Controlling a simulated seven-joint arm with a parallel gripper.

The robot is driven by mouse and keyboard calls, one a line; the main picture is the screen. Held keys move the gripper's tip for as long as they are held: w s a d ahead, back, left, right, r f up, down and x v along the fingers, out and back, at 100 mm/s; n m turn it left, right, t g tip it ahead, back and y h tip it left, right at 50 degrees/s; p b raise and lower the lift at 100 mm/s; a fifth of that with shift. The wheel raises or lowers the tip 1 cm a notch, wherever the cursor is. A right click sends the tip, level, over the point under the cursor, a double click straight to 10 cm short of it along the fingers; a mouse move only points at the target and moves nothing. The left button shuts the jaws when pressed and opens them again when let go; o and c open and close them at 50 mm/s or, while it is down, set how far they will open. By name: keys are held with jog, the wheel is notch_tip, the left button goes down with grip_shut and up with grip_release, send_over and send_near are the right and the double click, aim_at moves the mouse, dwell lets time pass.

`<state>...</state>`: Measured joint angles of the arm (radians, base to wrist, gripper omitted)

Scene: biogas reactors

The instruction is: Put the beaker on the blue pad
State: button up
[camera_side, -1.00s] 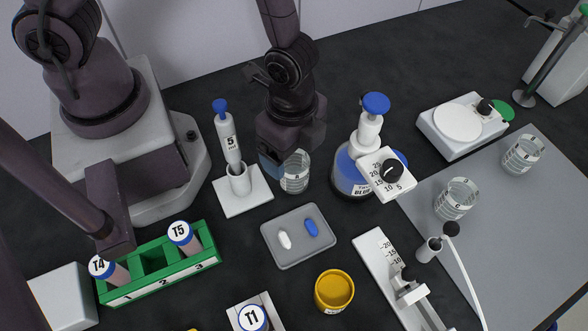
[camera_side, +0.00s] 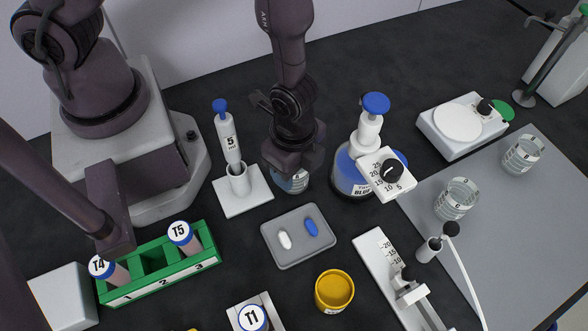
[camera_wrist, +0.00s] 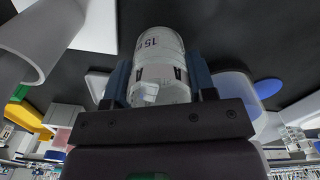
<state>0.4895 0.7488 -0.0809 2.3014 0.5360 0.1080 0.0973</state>
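A clear beaker (camera_side: 293,183) stands on the dark bench, left of the blue-capped bottle; my gripper (camera_side: 290,168) is lowered over it and hides most of it. In the wrist view the beaker (camera_wrist: 160,68), marked "A" and "15", sits between the two blue fingers of my gripper (camera_wrist: 160,82). The fingers are close against its sides; whether they press on it cannot be told. No whole blue pad shows clearly. A small blue sliver (camera_side: 547,326) is at the bottom right edge of the side view, and I cannot tell what it is.
The dispenser bottle (camera_side: 352,172) stands close on the right, the pipette stand (camera_side: 258,195) close on the left. A grey tray (camera_side: 290,255) with two capsules lies in front. A grey mat (camera_side: 515,225) at right holds two other beakers, (camera_side: 456,200) and (camera_side: 522,155).

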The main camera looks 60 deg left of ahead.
jog(key=shift+c, duration=1.2)
jog(key=shift+r, duration=0.1)
notch_tip(320, 180, up, 21)
jog(key=w+d+m, duration=0.1)
jog(key=w+m, duration=0.2)
jog(key=w+d+r+m, duration=0.1)
jog(key=w+m, duration=0.2)
jog(key=m, duration=0.1)
jog(key=w+d+m, duration=0.1)
jog(key=w+m, duration=0.2)
jog(key=m, duration=0.1)
jog(key=shift+d+r, duration=0.25)
jog(key=shift+d, duration=0.05)
jog(key=w+f+m, duration=0.1)
jog(key=w+m, duration=0.9)
jog(key=m, duration=0.1)
jog(key=f, duration=1.1)
jog(key=d+f, duration=0.1)
jog(key=f, duration=0.5)
jog(key=shift+s, duration=0.3)
jog(key=shift+f, duration=2.05)
